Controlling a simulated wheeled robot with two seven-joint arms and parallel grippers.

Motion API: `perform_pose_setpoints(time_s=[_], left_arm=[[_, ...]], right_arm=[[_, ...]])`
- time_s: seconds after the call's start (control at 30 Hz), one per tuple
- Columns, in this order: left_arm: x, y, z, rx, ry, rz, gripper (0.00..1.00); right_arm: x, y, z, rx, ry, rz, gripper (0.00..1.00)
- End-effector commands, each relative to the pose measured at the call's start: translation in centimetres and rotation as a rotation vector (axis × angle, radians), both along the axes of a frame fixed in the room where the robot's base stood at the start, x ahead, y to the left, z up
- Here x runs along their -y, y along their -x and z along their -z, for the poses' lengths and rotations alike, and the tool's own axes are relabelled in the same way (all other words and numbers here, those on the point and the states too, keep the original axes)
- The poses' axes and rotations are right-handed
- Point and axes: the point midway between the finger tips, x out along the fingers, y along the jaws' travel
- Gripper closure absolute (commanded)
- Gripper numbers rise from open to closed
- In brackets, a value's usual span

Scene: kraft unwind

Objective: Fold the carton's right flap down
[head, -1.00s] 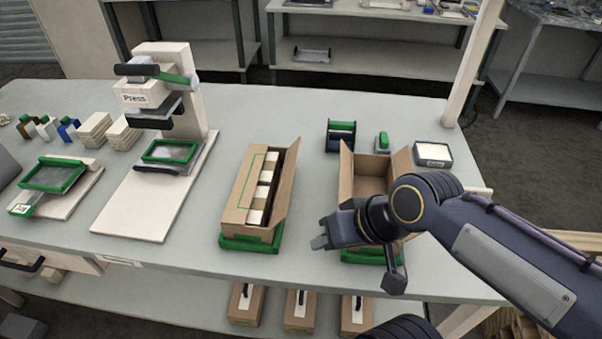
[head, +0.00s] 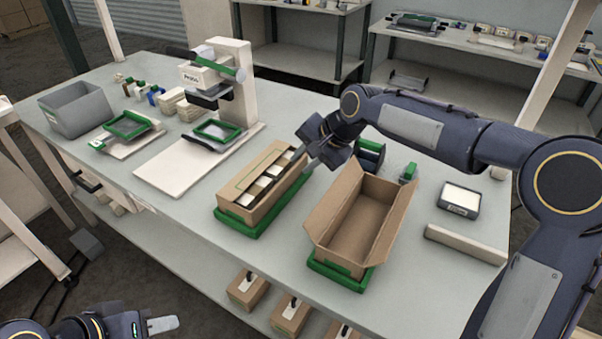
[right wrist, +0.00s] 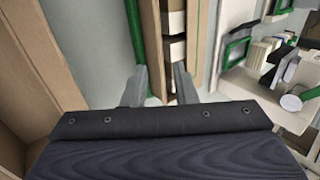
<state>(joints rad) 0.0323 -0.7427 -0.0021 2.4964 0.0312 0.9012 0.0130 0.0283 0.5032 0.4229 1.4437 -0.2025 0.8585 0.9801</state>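The filled carton (head: 285,190) stands in a green tray (head: 240,231), with several pale blocks (head: 262,185) showing through its open top. Its right flap stands up along the right side; its left flap (head: 258,165) lies inward over part of the opening. My right gripper (head: 314,158) is at the carton's far right end. In the right wrist view its two fingers (right wrist: 160,85) are apart, one outside the carton's right side and one over the carton. Whether they touch the flap I cannot tell. My left gripper (head: 160,324) is low at the left, away from the table; its opening is unclear.
An empty open carton (head: 318,220) stands to the right in another green tray (head: 345,285). A press (head: 230,80) stands at the left. A tape dispenser (head: 369,155) is behind my right gripper, and a grey box (head: 459,199) lies at the right.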

Motion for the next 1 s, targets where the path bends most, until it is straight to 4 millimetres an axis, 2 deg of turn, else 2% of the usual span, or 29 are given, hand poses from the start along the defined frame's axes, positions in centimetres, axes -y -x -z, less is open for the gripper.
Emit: perform_pose_setpoints(time_s=[0.2,0.33,0.73,0.93,1.0], left_arm=[[0.0,0.0,-0.2,0.0,0.0,0.0,0.64],[0.0,0.0,-0.4,0.0,0.0,0.0,0.64],[0.0,0.0,-0.4,0.0,0.0,0.0,0.64],[0.0,0.0,-0.4,0.0,0.0,0.0,0.64],[0.0,0.0,-0.4,0.0,0.0,0.0,0.64]], right_arm=[[-1.8,-1.1,3.1,-0.003,0.001,-0.004,0.75],[-2.4,-1.7,4.3,-0.001,0.002,-0.004,0.75],[-2.8,-2.0,5.1,0.0,0.001,-0.002,0.75],[-2.8,-2.0,5.1,0.001,0.002,-0.002,1.0],[-2.8,-2.0,5.1,0.001,0.002,-0.002,1.0]])
